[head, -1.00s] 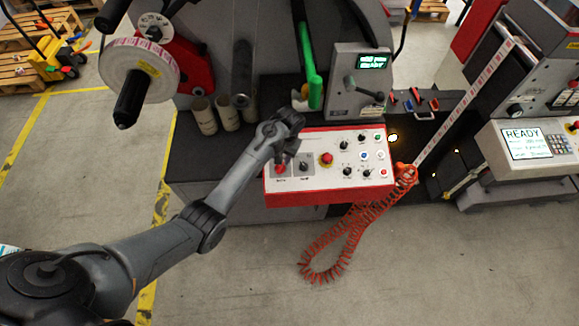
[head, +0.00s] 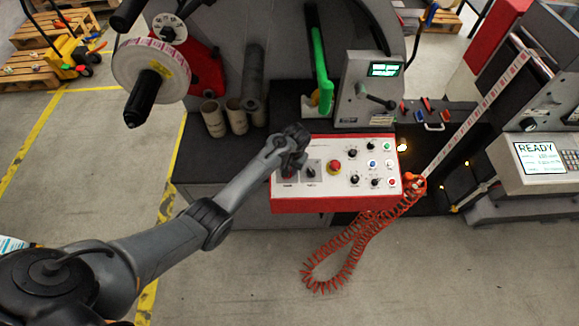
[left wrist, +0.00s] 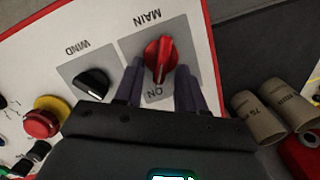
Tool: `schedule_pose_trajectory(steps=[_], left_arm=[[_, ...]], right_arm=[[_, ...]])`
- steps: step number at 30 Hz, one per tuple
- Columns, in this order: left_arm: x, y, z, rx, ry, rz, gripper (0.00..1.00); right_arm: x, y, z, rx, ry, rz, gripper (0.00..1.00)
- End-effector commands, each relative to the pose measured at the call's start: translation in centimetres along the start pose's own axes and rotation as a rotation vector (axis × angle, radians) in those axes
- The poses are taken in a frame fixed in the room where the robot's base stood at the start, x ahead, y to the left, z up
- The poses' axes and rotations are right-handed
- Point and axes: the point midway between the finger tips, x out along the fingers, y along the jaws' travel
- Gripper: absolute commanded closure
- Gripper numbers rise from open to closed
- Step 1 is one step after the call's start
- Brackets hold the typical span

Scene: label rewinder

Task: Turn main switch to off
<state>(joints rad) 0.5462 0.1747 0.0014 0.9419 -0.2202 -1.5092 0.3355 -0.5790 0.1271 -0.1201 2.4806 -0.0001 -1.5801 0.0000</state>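The main switch is a red rotary knob (left wrist: 159,60) on a grey plate marked MAIN and ON in the left wrist view. Its long ridge runs roughly between the two words, and ON is beside its near end. My left gripper (left wrist: 160,78) is open, with one dark finger on each side of the knob's near part. A gap shows between the knob and each finger. In the head view my left gripper (head: 290,163) is over the left end of the white and red control panel (head: 335,198) and mostly hides the knob. My right gripper is not in view.
Beside the main switch are a black WIND switch (left wrist: 91,83) and a red emergency button (left wrist: 42,118). Cardboard cores (head: 213,118) stand behind the panel to the left. A coiled red hose (head: 345,255) hangs below the panel.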

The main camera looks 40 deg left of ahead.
Motion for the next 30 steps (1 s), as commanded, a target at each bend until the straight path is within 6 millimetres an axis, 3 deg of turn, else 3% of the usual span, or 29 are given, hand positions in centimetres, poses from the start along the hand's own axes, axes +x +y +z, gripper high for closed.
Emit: schedule_pose_trajectory(steps=[2,10,20,30], left_arm=[[0.0,0.0,0.0,0.000,0.000,0.000,0.61],[0.0,0.0,0.0,0.000,0.000,0.000,1.00],[-0.1,-0.1,0.0,-0.015,0.000,0.004,1.00],[-0.4,-0.4,0.1,-0.177,-0.002,0.044,1.00]], right_arm=[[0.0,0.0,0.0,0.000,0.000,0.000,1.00],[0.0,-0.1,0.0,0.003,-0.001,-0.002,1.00],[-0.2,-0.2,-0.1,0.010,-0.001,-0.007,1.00],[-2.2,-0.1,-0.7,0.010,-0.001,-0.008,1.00]])
